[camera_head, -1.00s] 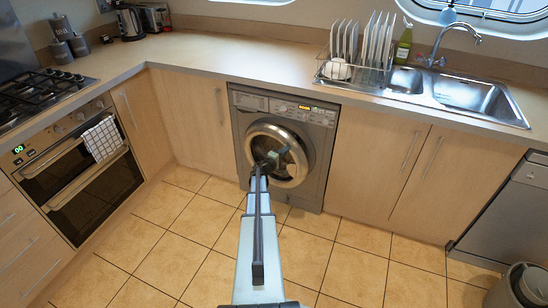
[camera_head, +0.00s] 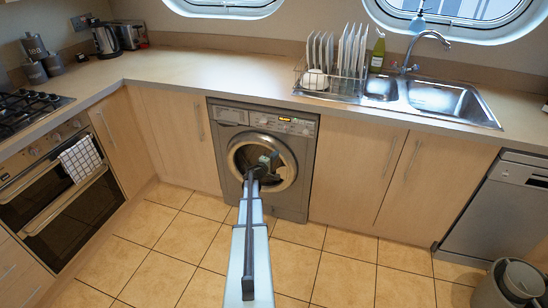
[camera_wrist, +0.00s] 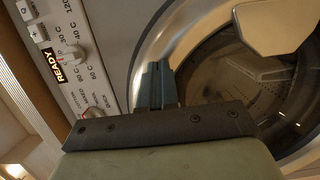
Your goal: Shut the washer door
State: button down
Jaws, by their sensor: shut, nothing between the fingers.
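The grey washer (camera_head: 222,146) stands under the counter, between wooden cupboard fronts. Its round door (camera_head: 233,166) has a silver rim and dark glass, and sits at or very near the washer's front. I cannot tell whether it is latched. My gripper (camera_head: 266,160) is in front of the door and hides part of the glass. In the wrist view, my gripper's fingers (camera_wrist: 158,82) are together and empty, over the door's rim (camera_wrist: 192,40) beside the control panel (camera_wrist: 75,50). I cannot tell whether they touch it. A light handle-like piece (camera_wrist: 275,25) shows at the top.
The countertop (camera_head: 215,68) runs above the washer, with a dish rack (camera_head: 330,82) and a sink (camera_head: 440,98) at right. An oven (camera_head: 65,190) stands at left, a dishwasher (camera_head: 500,210) and bin (camera_head: 508,288) at right. The tiled floor (camera_head: 330,265) is clear.

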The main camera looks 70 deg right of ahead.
jog(key=shift+d+r, duration=0.15)
jog(key=shift+d, duration=0.95)
jog(key=a, duration=1.6)
jog(key=shift+a, duration=0.1)
